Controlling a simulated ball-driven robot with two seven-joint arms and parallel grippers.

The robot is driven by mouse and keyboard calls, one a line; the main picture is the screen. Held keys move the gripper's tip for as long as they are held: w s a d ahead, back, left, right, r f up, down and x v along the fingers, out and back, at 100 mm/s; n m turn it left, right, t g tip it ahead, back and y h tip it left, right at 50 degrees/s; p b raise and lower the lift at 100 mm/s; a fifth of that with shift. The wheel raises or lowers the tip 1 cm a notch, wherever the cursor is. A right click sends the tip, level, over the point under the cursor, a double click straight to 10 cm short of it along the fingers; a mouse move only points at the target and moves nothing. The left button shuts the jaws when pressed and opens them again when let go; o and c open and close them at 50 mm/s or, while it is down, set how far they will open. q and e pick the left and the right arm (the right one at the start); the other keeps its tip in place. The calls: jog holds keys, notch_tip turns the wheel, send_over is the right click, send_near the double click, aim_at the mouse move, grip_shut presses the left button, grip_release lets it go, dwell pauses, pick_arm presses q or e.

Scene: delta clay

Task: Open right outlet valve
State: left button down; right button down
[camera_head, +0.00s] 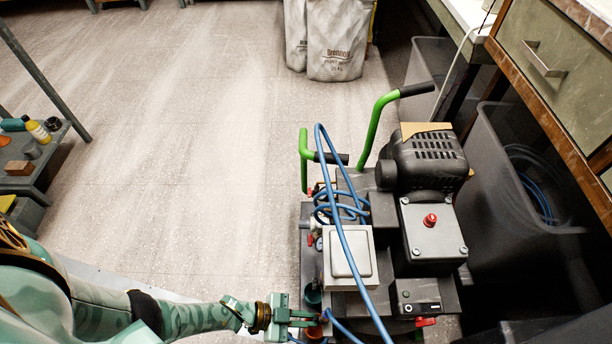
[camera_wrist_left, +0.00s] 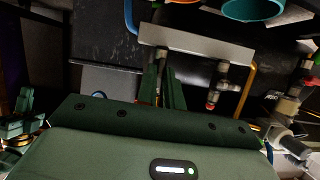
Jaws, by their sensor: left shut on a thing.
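The machine (camera_head: 335,305) stands on the floor at lower centre right in the head view. My left gripper (camera_head: 312,318) is at its front left edge, low down. Its fingers (camera_wrist_left: 162,88) are close together in the wrist view, shut on an outlet valve whose fitting (camera_wrist_left: 161,62) comes off a light metal bar (camera_wrist_left: 195,42). The fingers hide the valve's handle. A second valve (camera_wrist_left: 222,82) with a red tip hangs from the same bar, to the right in the wrist view, apart from the fingers. A green part like my right gripper (camera_wrist_left: 22,122) shows at the left edge there, too dark to read.
A blue hose (camera_head: 345,240) loops over the machine and down past my left gripper. Green handles (camera_head: 376,125) rise behind. A grey bin (camera_head: 520,200) stands close on the right. Open floor (camera_head: 190,150) lies left, with a shelf (camera_head: 45,160) at far left.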

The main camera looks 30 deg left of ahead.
jog(key=shift+w+r, duration=0.15)
dwell(0.4)
pick_arm(q)
jog(key=c, duration=1.5)
grip_release()
jog(key=shift+a, duration=0.1)
